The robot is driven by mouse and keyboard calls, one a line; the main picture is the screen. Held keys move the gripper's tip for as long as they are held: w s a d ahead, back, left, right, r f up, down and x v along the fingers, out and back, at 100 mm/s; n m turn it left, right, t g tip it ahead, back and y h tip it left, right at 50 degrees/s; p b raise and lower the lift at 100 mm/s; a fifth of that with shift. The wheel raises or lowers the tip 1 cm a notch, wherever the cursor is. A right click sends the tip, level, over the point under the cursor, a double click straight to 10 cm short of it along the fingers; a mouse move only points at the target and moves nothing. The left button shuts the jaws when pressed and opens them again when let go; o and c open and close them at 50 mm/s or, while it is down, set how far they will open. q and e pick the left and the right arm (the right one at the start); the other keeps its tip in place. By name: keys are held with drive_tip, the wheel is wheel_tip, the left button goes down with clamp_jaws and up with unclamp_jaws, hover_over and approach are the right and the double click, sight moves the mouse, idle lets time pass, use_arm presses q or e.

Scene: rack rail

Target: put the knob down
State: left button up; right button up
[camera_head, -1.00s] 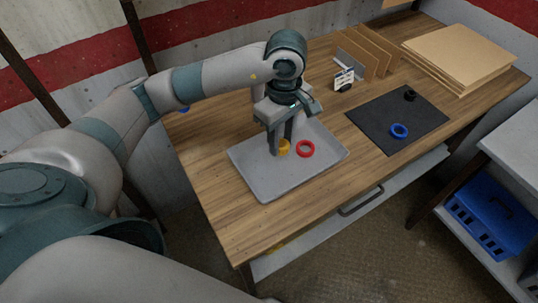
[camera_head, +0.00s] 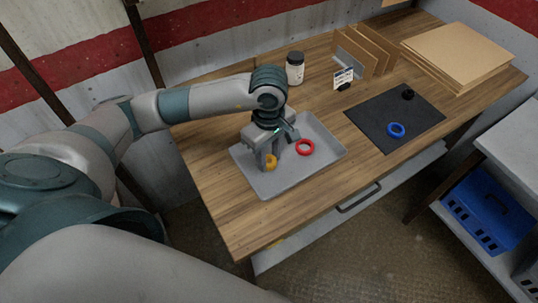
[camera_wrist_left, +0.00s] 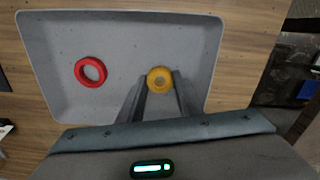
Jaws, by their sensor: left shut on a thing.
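A red ring (camera_head: 305,147) lies in the tray to the right of the knob. My right gripper is not in view.
A black mat (camera_head: 375,122) to the right holds a blue ring (camera_head: 396,130) and a small black piece (camera_head: 408,94). A jar (camera_head: 295,67), a small card (camera_head: 343,77), upright brown panels (camera_head: 375,45) and stacked boards (camera_head: 458,55) stand behind. The tray's front part is clear.

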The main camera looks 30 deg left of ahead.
use_arm(q)
drive_tip(key=shift+f, duration=0.45)
drive_tip(key=shift+f, duration=0.15)
drive_tip(key=o, duration=1)
drive_tip(key=shift+o, duration=0.2)
